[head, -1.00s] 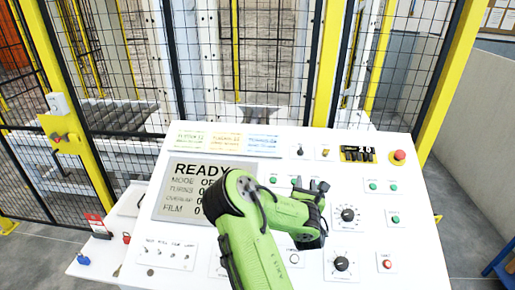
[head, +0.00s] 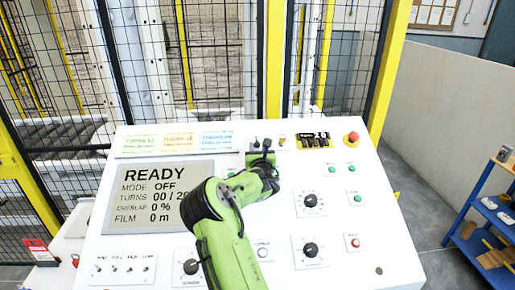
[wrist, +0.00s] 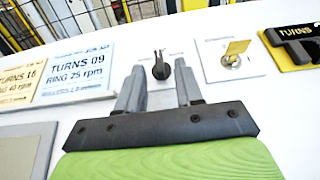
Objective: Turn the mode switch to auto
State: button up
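The mode switch appears to be the small black rotary knob (wrist: 161,71) at the top of the white panel, though its labels are too blurred to read. Its lever stands near upright. In the head view the knob (head: 256,143) shows just beyond my gripper (head: 262,154). In the wrist view my gripper (wrist: 160,82) is open, with one grey finger on each side of the knob's line and nothing clearly held. I cannot tell whether the fingertips reach around the knob. The display (head: 155,195) reads READY, MODE OFF.
Recipe cards (wrist: 83,73) lie left. Below are dials (head: 310,200) and green buttons. A mesh fence (head: 230,60) stands behind.

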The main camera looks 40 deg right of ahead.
jog(key=shift+x, duration=1)
grip_shut()
jog(key=shift+a, duration=0.1)
